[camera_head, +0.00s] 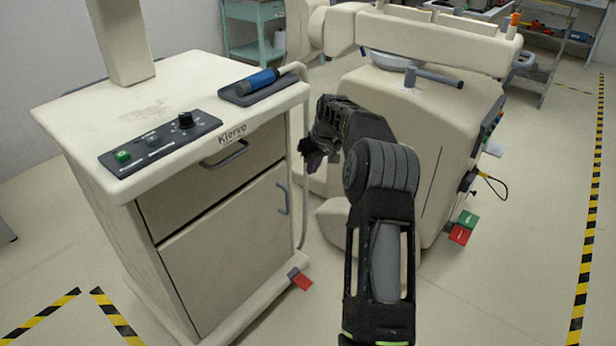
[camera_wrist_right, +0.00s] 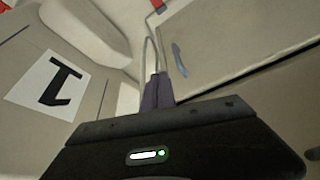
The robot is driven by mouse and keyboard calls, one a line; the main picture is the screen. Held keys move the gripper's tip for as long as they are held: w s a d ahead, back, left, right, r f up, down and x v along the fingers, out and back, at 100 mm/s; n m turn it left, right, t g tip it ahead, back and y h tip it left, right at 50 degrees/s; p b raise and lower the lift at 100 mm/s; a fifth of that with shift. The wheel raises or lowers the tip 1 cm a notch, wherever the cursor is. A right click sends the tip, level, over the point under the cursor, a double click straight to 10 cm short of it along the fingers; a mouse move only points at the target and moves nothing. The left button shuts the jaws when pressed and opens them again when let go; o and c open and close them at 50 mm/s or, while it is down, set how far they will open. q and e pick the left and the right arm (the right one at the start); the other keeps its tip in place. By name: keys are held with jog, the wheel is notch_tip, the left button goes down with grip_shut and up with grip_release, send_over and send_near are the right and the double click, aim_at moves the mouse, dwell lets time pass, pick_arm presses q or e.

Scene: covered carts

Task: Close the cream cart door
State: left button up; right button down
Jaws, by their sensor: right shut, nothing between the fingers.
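The cream cart (camera_head: 255,140) stands at left with a drawer on top and a cream door (camera_head: 225,250) below. The door lies flush or nearly flush with the front; I cannot tell whether a small gap remains. Its blue-grey handle (camera_head: 283,198) is near the right edge. The door (camera_wrist_right: 240,40) and handle (camera_wrist_right: 180,60) also show upside down in the right wrist view. My right gripper (camera_head: 312,158) is shut and empty, right of the cart's front corner and apart from the handle. Its fingers (camera_wrist_right: 158,92) are together. My left gripper is out of view.
A grey tube (camera_head: 304,150) hangs down the cart's right side. A red pedal (camera_head: 301,281) sits at its base. A large cream machine (camera_head: 440,120) stands right of my arm. Open floor lies in front, with striped tape (camera_head: 585,240) at right.

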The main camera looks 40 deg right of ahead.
jog(key=shift+v, duration=1.2)
jog(key=shift+d, duration=0.1)
